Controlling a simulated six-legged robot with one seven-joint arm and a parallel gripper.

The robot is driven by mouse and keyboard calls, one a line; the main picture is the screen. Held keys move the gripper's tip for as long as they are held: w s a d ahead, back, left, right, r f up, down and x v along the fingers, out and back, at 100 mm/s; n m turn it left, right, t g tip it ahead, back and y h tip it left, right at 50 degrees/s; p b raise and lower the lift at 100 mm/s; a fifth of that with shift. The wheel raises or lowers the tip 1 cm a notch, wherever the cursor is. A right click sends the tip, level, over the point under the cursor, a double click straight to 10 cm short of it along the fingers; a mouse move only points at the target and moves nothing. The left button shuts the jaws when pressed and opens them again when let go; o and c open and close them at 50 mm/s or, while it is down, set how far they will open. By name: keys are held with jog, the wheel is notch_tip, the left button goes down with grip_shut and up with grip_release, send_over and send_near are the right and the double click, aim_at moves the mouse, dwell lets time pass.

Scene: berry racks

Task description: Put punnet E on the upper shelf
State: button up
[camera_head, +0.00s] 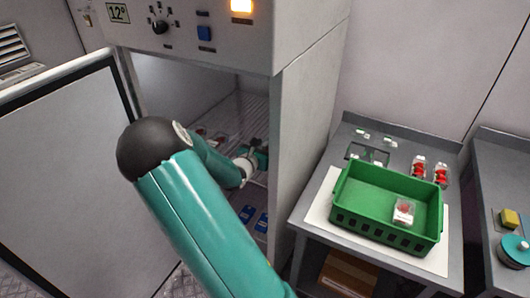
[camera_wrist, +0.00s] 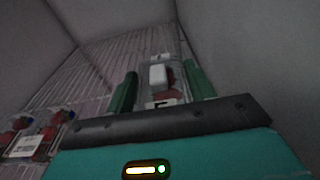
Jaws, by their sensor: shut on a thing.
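My gripper (camera_wrist: 161,82) is shut on a clear punnet (camera_wrist: 172,92) with reddish contents and a white label, its green fingers on either side. The label's letter is too dim to read surely. In the body camera view my gripper (camera_head: 250,162) reaches inside the open cabinet, and the held punnet is mostly hidden there. A wire shelf (camera_wrist: 98,68) spreads around the punnet in the wrist view. I cannot tell whether the punnet touches it. The upper shelf also shows in the body camera view (camera_head: 238,115).
Another punnet (camera_wrist: 35,140) with red berries stands at the left in the wrist view. Blue tags (camera_head: 248,214) lie lower in the cabinet. Its door (camera_head: 65,165) is open at left. A green crate (camera_head: 365,215) holds one punnet on the right table, with red punnets (camera_head: 418,170) behind it.

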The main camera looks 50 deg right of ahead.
jog(key=shift+f, duration=1.6)
jog(key=shift+f, duration=0.1)
jog(key=o, duration=1)
jog(key=shift+a, duration=0.1)
jog(key=v, duration=1.1)
jog(key=shift+s+a, duration=0.2)
jog(key=shift+a, duration=0.1)
